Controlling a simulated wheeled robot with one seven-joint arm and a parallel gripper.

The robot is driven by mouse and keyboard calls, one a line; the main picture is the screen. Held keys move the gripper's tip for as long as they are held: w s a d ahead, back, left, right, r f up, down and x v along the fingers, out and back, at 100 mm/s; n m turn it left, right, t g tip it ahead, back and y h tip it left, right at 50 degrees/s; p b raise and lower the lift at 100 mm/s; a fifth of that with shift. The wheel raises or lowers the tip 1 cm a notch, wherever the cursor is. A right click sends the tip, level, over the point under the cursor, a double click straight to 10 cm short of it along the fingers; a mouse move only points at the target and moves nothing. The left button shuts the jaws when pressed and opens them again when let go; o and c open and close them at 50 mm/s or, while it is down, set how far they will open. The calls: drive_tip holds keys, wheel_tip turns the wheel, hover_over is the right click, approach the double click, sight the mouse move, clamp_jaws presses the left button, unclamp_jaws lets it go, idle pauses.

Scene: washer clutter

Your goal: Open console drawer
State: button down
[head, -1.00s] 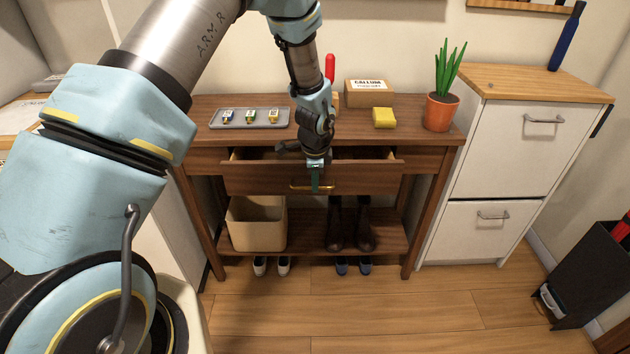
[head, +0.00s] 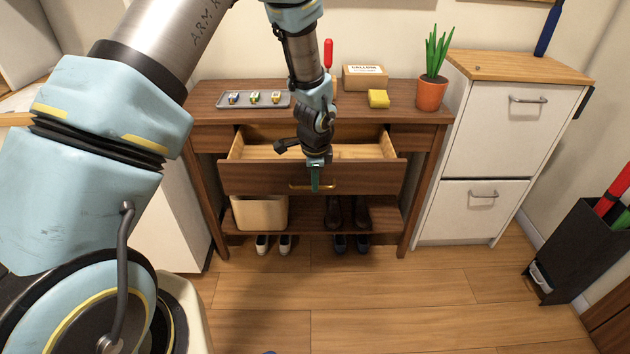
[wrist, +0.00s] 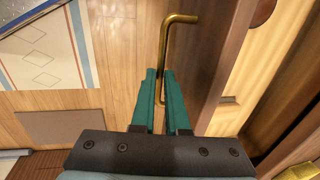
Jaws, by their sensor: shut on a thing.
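The console drawer (head: 260,178) is partly open and sticks out from the dark wood console (head: 199,118). Its light wooden inside shows behind the front panel. My gripper (head: 316,188) is at the middle of the drawer front, pointing down. Its teal fingers (wrist: 159,78) are shut on the brass handle (wrist: 178,20) in the wrist view. The handle also shows in the head view (head: 299,185). Part of the drawer's inside is hidden behind my arm.
On the console top are a grey tray (head: 272,103) with small items, a yellow sponge (head: 378,99), a cardboard box (head: 364,77) and a potted plant (head: 432,94). A beige bin (head: 260,213) and shoes sit below. A white cabinet (head: 500,140) stands right. Floor in front is clear.

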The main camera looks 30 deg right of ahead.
drive_tip(key=c, duration=1.2)
unclamp_jaws()
drive_tip(key=shift+r, duration=0.1)
wheel_tip(320, 180, up, 10)
drive_tip(key=s+b, duration=0.1)
drive_tip(key=shift+s+a+r, duration=0.25)
drive_tip(key=shift+s+a, duration=0.15)
drive_tip(key=shift+a, duration=0.05)
drive_tip(key=w+a+r+n, duration=0.1)
drive_tip(key=a+r+n, duration=0.2)
drive_tip(key=a+n, duration=0.55)
drive_tip(key=w+a+r+n, duration=0.1)
drive_tip(key=a+r+n, duration=0.2)
drive_tip(key=a, duration=1)
drive_tip(key=s+a+r+n, duration=0.1)
drive_tip(key=s+a+n, duration=0.2)
drive_tip(key=a+n, duration=0.2)
drive_tip(key=s+a+r+n, duration=0.2)
drive_tip(key=a+n, duration=0.3)
drive_tip(key=a, duration=0.3)
drive_tip(key=shift+s+y+p, duration=0.4)
drive_tip(key=shift+s+p, duration=0.05)
drive_tip(key=shift+s, duration=0.2)
